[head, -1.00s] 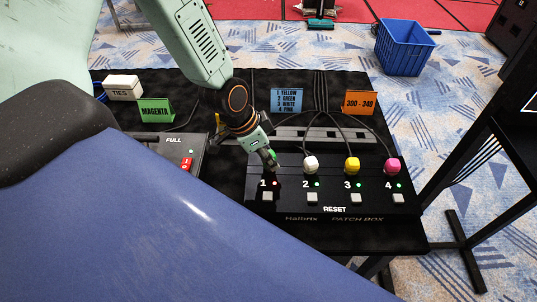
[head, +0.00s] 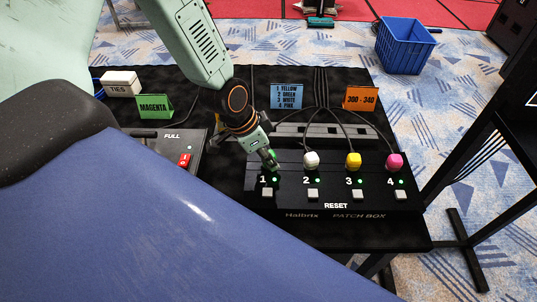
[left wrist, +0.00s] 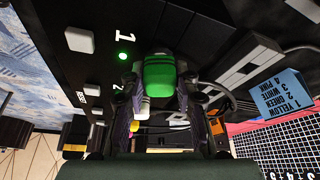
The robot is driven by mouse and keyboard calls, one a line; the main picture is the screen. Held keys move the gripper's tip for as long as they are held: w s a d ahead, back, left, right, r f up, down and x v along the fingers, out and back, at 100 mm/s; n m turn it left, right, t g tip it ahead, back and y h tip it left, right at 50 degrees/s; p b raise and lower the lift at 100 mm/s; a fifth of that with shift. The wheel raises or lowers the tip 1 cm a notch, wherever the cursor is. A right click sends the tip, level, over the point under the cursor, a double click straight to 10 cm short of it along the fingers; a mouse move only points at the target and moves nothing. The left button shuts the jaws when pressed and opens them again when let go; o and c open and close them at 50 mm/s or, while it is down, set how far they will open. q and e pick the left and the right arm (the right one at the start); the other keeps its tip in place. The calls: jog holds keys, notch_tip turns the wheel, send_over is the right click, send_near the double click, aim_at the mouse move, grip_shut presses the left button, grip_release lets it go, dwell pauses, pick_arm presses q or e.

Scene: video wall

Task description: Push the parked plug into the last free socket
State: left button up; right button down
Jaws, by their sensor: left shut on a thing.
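The black patch box (head: 345,209) stands on the black table, with sockets numbered 1 to 4. My left gripper (head: 271,160) is at socket 1, shut on a green plug, which shows clearly between the fingers in the left wrist view (left wrist: 160,75). The plug's lower end is hidden, but the plug appears to be in socket 1. The light beside 1 (head: 275,180) is green. A white plug (head: 311,160) stands at socket 2, a yellow plug (head: 353,160) at 3 and a pink plug (head: 394,160) at 4, all with green lights. My right gripper is not in view.
A blue card (head: 286,96) lists colours by number. An orange card (head: 361,99), a green MAGENTA card (head: 155,108) and a TIES box (head: 121,83) stand on the table. Cables run behind the plugs. A blue crate (head: 404,46) is on the floor.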

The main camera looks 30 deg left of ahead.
pick_arm(q)
jog(key=shift+f, duration=0.2)
jog(key=o, duration=1.2)
jog(key=shift+o, duration=0.3)
jog(key=o, duration=0.5)
jog(key=shift+r, duration=0.15)
jog(key=shift+r+p, duration=3.5)
jog(key=shift+p, duration=0.05)
jog(key=shift+f, duration=0.25)
